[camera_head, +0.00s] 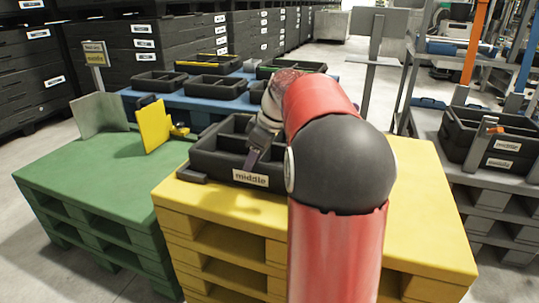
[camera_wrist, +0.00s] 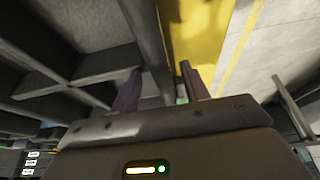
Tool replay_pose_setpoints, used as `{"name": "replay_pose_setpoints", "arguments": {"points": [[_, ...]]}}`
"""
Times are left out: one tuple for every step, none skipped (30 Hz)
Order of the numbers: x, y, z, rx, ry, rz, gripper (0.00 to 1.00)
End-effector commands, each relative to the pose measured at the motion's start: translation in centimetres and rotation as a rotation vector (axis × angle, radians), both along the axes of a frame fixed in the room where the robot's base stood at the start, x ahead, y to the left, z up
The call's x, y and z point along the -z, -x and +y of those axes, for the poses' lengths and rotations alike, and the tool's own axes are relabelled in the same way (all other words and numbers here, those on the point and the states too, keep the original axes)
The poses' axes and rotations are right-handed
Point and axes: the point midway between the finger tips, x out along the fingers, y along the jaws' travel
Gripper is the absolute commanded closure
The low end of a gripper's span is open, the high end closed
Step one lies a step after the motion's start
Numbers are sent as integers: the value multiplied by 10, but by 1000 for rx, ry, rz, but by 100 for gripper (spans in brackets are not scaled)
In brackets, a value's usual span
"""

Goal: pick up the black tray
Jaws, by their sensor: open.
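A black tray (camera_head: 208,160) with inner dividers and a front label reading "middle" stands on the yellow pallet (camera_head: 420,190). In the wrist view, my gripper (camera_wrist: 160,84) is open, with one finger on each side of a dark wall of the tray (camera_wrist: 150,40). The left finger is on the compartment side and the right finger is over the yellow surface. I cannot tell whether either finger touches the wall. My red arm hides the tray's right end.
A green pallet (camera_head: 90,175) at left carries an upright grey plate (camera_head: 99,114) and a yellow plate (camera_head: 153,126). Several black trays (camera_head: 209,88) stand on a blue pallet behind. Another black tray (camera_head: 490,140) sits on a grey stand at right.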

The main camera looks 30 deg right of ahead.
Motion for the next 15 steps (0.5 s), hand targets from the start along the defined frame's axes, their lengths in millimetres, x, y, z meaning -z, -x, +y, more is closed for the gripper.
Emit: {"name": "replay_pose_setpoints", "arguments": {"points": [[0,0,0,0,0,0,55],[0,0,0,0,0,0,55],[0,0,0,0,0,0,55],[0,0,0,0,0,0,55],[0,0,0,0,0,0,55],[0,0,0,0,0,0,55],[0,0,0,0,0,0,55],[0,0,0,0,0,0,55],[0,0,0,0,0,0,55],[1,0,0,0,0,0,55],[1,0,0,0,0,0,55],[1,0,0,0,0,0,55],[2,0,0,0,0,0,55],[2,0,0,0,0,0,56],[1,0,0,0,0,0,61]]}}
